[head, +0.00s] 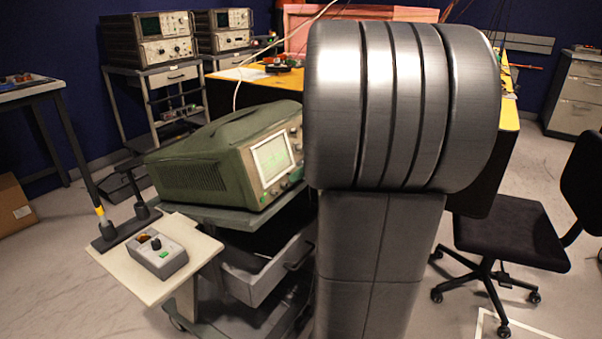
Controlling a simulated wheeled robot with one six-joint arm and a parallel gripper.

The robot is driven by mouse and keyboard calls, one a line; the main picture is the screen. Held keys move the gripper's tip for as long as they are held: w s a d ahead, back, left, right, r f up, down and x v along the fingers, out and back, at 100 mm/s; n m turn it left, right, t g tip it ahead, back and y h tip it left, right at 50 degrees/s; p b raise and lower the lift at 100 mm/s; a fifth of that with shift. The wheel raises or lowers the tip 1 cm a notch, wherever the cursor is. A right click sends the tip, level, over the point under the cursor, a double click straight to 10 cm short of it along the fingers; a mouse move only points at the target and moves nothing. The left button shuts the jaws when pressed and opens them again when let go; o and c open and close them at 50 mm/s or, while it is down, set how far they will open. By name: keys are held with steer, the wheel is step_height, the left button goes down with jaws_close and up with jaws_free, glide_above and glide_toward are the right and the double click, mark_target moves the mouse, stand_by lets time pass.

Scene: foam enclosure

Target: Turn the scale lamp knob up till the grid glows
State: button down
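A green oscilloscope (205,165) stands on a grey cart, its front turned to the right. Its pale green screen (272,159) shows faint marks; whether the grid is lit, I cannot tell. Small knobs (294,131) show right of the screen, partly cut off by my own large grey arm part. The scale lamp knob cannot be told apart from the others at this size. A small grey box (160,258) with a black knob, an orange spot and a green button lies on a cream shelf to the left. My gripper is not in view.
The grey cart (225,218) has a partly open drawer (268,268) under the oscilloscope. The cream shelf (137,281) sticks out to the left. A black chair (508,232) stands at the right. Two carts with instruments (150,40) stand at the back left.

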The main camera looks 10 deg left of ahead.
stand_by(0.3)
steer(key=m+g+y+p, duration=0.1)
steer(key=m+y+p, duration=0.2)
steer(key=m+p, duration=0.2)
steer(key=f+m+g+y+p, duration=0.1)
steer(key=m+y+p, duration=0.2)
steer(key=m+p, duration=0.3)
steer(key=w+d+f+m+g+y+p, duration=0.1)
steer(key=m+p, duration=0.4)
steer(key=m, duration=0.5)
steer(key=shift+g+y+p, duration=0.4)
steer(key=shift+g+y, duration=0.1)
steer(key=shift+y, duration=0.6)
steer(key=shift+m, duration=0.4)
steer(key=c, duration=1.8)
jaws_free()
steer(key=shift+o, duration=0.2)
